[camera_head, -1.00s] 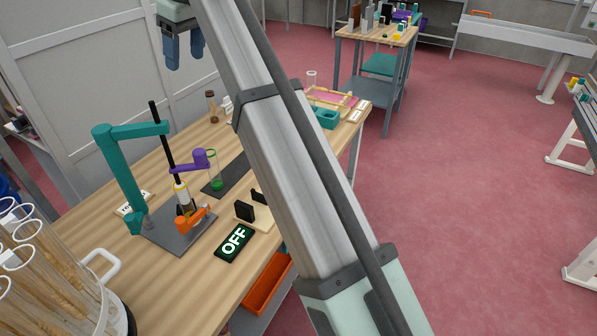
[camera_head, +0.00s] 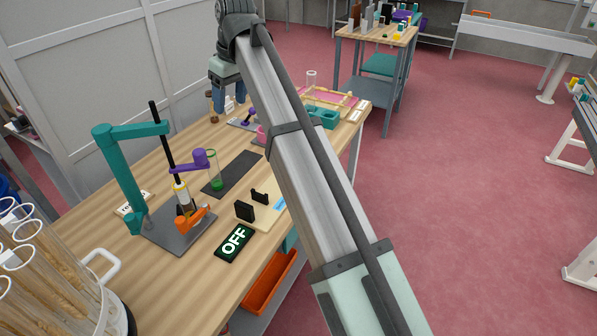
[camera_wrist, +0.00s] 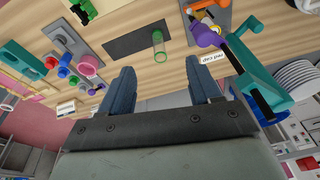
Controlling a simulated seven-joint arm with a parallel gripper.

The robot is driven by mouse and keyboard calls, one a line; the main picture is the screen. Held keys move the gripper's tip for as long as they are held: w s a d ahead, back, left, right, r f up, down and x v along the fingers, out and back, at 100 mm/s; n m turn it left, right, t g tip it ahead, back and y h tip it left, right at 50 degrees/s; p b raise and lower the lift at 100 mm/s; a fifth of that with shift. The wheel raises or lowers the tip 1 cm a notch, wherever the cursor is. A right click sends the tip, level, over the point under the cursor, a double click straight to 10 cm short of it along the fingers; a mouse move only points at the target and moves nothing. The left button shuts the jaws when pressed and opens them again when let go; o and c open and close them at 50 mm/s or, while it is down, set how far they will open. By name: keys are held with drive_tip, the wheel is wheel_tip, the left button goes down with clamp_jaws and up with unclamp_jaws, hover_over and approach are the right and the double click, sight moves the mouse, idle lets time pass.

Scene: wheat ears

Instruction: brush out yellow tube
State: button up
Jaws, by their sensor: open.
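A slim tube with a yellow band (camera_head: 181,191) stands upright in a dark grey stand (camera_head: 174,240) on the wooden bench, by a black rod and a purple clamp (camera_head: 199,160). A clear tube with a green base (camera_head: 216,172) stands on a dark mat to its right; it also shows in the wrist view (camera_wrist: 158,45). My gripper (camera_head: 229,103) is open and empty above the far part of the bench, partly hidden by my arm. In the wrist view its two blue fingers (camera_wrist: 163,78) are spread apart. I cannot make out a brush for certain.
A teal arm (camera_head: 124,180) rises from the stand. An OFF panel (camera_head: 235,243) lies at the bench's front edge. A glass jar of wheat ears (camera_head: 50,285) stands at near left. A teal block (camera_head: 323,117) lies at the back right.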

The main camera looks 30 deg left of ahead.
drive_tip(key=w+d+f+m, duration=0.1)
drive_tip(key=w+d+f, duration=0.2)
drive_tip(key=f, duration=0.5)
drive_tip(key=w+d+f+m+h, duration=0.1)
drive_tip(key=w+d+f, duration=0.2)
drive_tip(key=f, duration=0.6)
drive_tip(key=w+d+f+m, duration=0.1)
drive_tip(key=w+d+f, duration=0.2)
drive_tip(key=d+f, duration=0.4)
drive_tip(key=shift+w+f+m+g, duration=0.3)
drive_tip(key=shift+w+f+m, duration=0.1)
drive_tip(key=shift+f, duration=0.4)
drive_tip(key=shift+s, duration=0.1)
drive_tip(key=n+t+y, duration=0.1)
drive_tip(key=n+y, duration=0.2)
drive_tip(key=n, duration=0.2)
approach(199, 150)
drive_tip(key=x, duration=1)
drive_tip(key=shift+s+f, duration=0.1)
clamp_jaws()
